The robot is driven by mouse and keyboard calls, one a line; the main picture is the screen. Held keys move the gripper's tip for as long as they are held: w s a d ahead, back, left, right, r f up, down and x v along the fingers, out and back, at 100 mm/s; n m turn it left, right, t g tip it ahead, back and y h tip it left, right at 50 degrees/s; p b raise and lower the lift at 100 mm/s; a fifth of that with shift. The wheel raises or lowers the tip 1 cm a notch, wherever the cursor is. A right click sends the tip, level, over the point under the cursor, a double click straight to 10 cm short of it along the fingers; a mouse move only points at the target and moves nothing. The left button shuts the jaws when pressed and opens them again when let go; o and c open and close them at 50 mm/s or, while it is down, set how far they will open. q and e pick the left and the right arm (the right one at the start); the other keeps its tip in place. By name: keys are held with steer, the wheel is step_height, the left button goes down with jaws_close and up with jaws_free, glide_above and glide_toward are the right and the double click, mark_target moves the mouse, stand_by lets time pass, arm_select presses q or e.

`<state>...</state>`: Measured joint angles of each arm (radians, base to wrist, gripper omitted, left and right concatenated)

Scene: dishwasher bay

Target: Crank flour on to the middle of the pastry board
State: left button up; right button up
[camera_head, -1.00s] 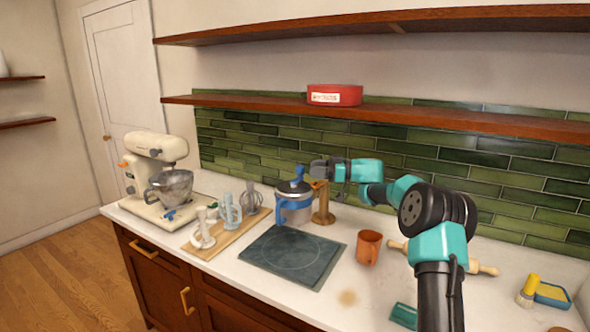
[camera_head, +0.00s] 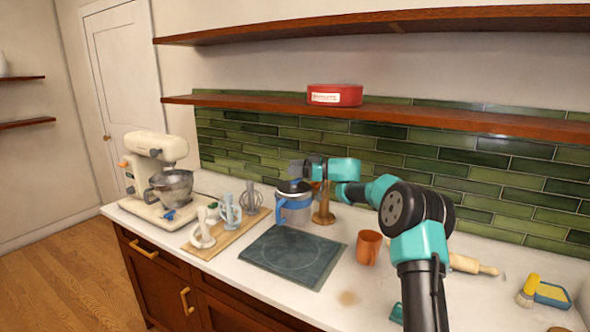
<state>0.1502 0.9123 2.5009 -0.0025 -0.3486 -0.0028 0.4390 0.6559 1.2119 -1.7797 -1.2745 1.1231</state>
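The flour sifter (camera_head: 293,211), a silver canister with a blue band and blue side handle, stands upright at the back edge of the pastry board. The dark pastry board (camera_head: 293,258) lies flat on the counter, with a faint ring in its middle and no flour visible on it. My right gripper (camera_head: 295,169) is at the top of the sifter, reaching in from the right. My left gripper is out of view.
A wooden stand (camera_head: 324,206) is just right of the sifter. An orange mug (camera_head: 368,247) and a rolling pin (camera_head: 473,265) lie further right. Mixer attachments sit on a wooden board (camera_head: 222,243) at left, near the stand mixer (camera_head: 162,175). A shelf (camera_head: 430,118) runs above.

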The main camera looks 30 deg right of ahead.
steer(key=c, duration=0.6)
